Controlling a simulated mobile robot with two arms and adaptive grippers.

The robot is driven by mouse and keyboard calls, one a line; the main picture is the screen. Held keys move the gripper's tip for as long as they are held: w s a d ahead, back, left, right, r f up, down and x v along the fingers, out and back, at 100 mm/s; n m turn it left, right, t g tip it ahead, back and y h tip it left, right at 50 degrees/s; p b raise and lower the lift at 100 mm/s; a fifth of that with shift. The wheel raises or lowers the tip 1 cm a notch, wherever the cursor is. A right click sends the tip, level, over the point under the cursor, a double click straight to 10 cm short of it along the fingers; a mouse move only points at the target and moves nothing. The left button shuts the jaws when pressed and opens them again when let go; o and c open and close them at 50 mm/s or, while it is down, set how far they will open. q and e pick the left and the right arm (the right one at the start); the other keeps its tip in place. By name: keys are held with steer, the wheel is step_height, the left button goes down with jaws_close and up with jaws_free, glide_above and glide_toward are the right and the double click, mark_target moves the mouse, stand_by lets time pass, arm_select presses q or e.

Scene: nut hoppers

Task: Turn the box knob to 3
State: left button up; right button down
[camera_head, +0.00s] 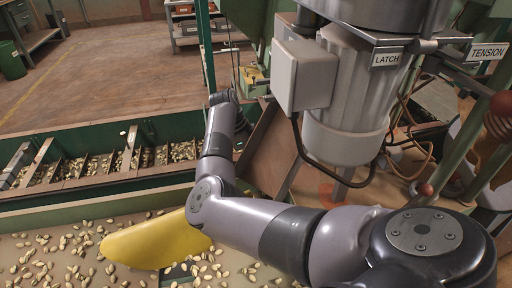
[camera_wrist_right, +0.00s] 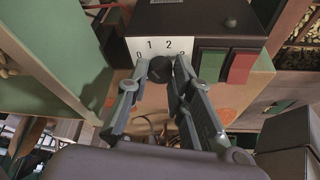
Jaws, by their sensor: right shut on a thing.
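In the right wrist view a dark control box (camera_wrist_right: 190,18) carries a white label (camera_wrist_right: 148,47) with the figures 0, 1, 2 and a partly covered last one. A round dark knob (camera_wrist_right: 160,68) sits at the lower edge of this label. My right gripper (camera_wrist_right: 161,66) is shut on the knob, one finger at each side. The knob's pointer cannot be made out. In the head view my right arm reaches across to the far side of the green trough; its gripper is too small and hidden to read there. My left gripper is not in view.
A green button (camera_wrist_right: 211,65) and a red button (camera_wrist_right: 241,66) sit right of the knob, close to the right finger. In the head view a grey motor (camera_head: 345,105) hangs beside my arm. A yellow scoop-like piece (camera_head: 155,241) lies among nuts.

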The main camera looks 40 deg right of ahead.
steer(key=shift+w+m, duration=0.1)
steer(key=shift+m, duration=0.3)
steer(key=m, duration=0.1)
steer(key=m+y+b, duration=0.1)
steer(key=m, duration=0.1)
steer(key=m+y+b, duration=0.1)
steer(key=m, duration=0.1)
steer(key=shift+w+d+g, duration=0.1)
steer(key=shift+d+g, duration=0.15)
steer(key=shift+g, duration=0.15)
steer(key=m+b, duration=0.1)
steer(key=m, duration=0.1)
steer(key=m+y+b, duration=0.1)
steer(key=m, duration=0.1)
steer(key=shift+d+y, duration=0.15)
steer(key=shift+y, duration=0.15)
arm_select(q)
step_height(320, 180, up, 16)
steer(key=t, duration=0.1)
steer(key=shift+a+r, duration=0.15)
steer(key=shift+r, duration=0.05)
arm_select(e)
steer(key=shift+m+y, duration=0.3)
steer(key=shift+m, duration=0.4)
steer(key=c, duration=1.7)
jaws_free()
